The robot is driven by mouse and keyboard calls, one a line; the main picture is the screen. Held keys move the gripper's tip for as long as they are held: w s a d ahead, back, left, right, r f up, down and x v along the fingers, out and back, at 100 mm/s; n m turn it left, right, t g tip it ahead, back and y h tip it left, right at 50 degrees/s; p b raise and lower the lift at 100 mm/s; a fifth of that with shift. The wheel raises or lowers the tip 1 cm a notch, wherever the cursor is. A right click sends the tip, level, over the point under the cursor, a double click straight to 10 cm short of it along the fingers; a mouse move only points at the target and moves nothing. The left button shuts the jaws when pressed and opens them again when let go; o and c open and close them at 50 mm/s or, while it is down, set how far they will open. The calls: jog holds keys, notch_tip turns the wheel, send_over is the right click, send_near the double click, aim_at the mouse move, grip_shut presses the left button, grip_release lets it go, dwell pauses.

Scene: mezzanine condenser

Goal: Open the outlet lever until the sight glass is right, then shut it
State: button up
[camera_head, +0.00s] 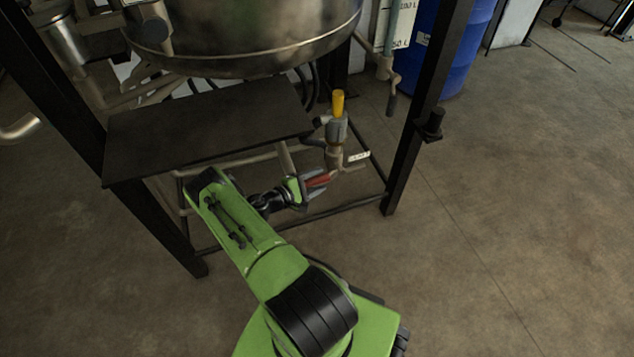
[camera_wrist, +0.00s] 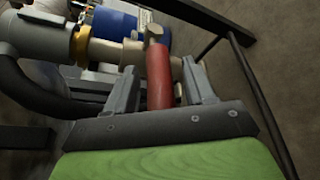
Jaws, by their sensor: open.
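The red outlet lever (camera_head: 320,181) sticks out from the pipework below the steel vessel. In the wrist view the lever (camera_wrist: 160,78) lies lengthwise between the two fingers of my gripper (camera_wrist: 160,66). My gripper (camera_head: 311,185) is open around it, with a gap visible on at least one side. A white tag (camera_head: 358,156) is by the valve, its lettering too small to read surely. The sight glass (camera_head: 391,32) is a pale upright tube beside a white scale (camera_head: 378,30) marked in litres at the top. Its liquid level cannot be made out.
A yellow-topped fitting (camera_head: 338,103) stands on the pipe just above the lever. A black frame leg (camera_head: 412,140) stands to the right, before a blue drum (camera_head: 450,45). Floor to the right is clear.

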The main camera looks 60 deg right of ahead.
jog(key=shift+s+d, duration=0.15)
jog(key=shift+d, duration=0.15)
jog(key=shift+c, duration=0.3)
grip_shut()
jog(key=shift+a, duration=0.15)
